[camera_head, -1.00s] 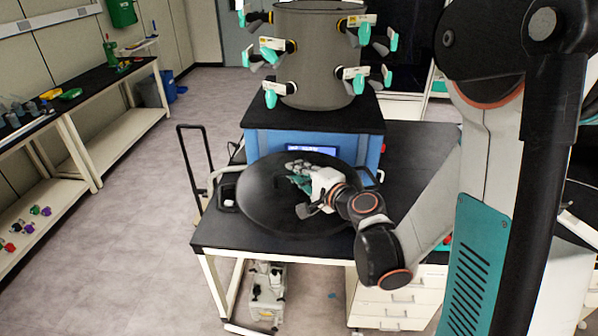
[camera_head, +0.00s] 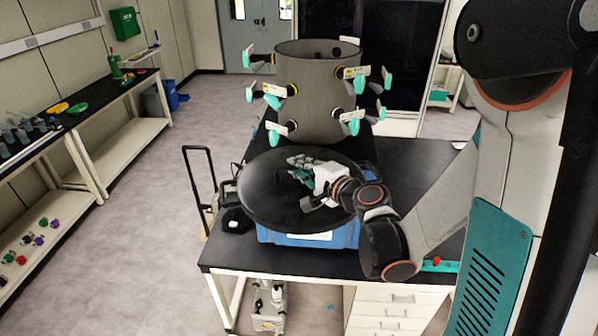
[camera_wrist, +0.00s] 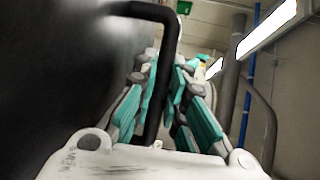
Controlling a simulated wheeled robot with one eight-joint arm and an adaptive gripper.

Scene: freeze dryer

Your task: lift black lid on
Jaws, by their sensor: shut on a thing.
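The black lid (camera_head: 262,198) is a large round disc, held up and tilted in front of the freeze dryer in the head view. My gripper (camera_head: 302,172) is at the lid's near face, right of its middle. In the wrist view my gripper (camera_wrist: 168,100) is shut on the lid's black bar handle (camera_wrist: 160,75), and the lid's dark face (camera_wrist: 50,70) fills the left side. The grey cylindrical chamber (camera_head: 312,110) stands behind and above the lid, with its round top open. The lid hides most of the blue base (camera_head: 345,236).
Several valves with teal handles (camera_head: 353,122) stick out around the chamber. The black bench top (camera_head: 425,180) is clear to the right. A side bench (camera_head: 80,112) with small items runs along the left wall. A black cart handle (camera_head: 200,180) stands left of the bench.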

